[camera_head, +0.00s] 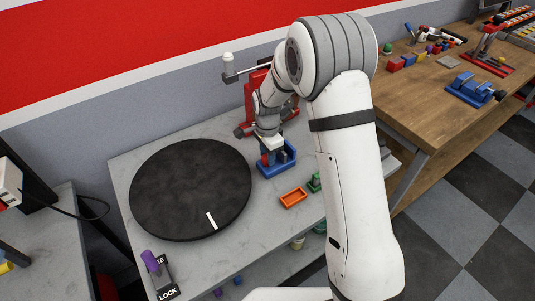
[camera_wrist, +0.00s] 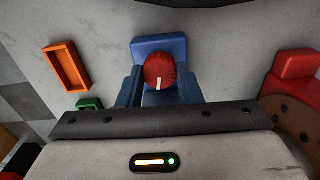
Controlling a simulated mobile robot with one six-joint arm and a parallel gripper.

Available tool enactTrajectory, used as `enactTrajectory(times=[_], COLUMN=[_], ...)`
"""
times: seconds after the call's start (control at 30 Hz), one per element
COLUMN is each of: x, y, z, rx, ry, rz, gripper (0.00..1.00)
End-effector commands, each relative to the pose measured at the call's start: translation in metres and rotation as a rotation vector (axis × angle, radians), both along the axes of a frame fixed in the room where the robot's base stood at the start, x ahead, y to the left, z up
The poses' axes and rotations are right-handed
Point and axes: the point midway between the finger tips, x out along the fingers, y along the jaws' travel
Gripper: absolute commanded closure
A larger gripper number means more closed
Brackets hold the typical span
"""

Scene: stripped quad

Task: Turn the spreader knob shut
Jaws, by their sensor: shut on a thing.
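The spreader knob (camera_wrist: 160,72) is round and red with a short white mark on its face. In the wrist view the mark points down, toward my gripper's body. The knob sits on a blue spreader block (camera_wrist: 158,44), which in the head view (camera_head: 284,166) stands on the grey table right of the black disc. My gripper (camera_head: 270,153) reaches down over the block and is shut on the knob. In the head view my gripper largely covers the knob. The exact finger contact is hard to make out.
A black turntable disc (camera_head: 190,189) with a white mark lies left of the block. An orange tray (camera_head: 293,198) and a green piece (camera_head: 314,183) are in front. A red stand (camera_head: 257,91) is close behind. A purple-handled lever (camera_head: 151,262) is at the front left.

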Motion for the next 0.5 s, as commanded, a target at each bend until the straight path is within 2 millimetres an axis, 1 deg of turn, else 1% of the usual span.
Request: enactTrajectory(times=[0.27,0.5], x=[0.0008,0.0006], y=[0.0006,0.0009], z=[-0.0013,-0.0020], rx=[0.001,0.000], ry=[-0.003,-0.002], rz=[0.130,0.338], gripper=[0.91,0.91])
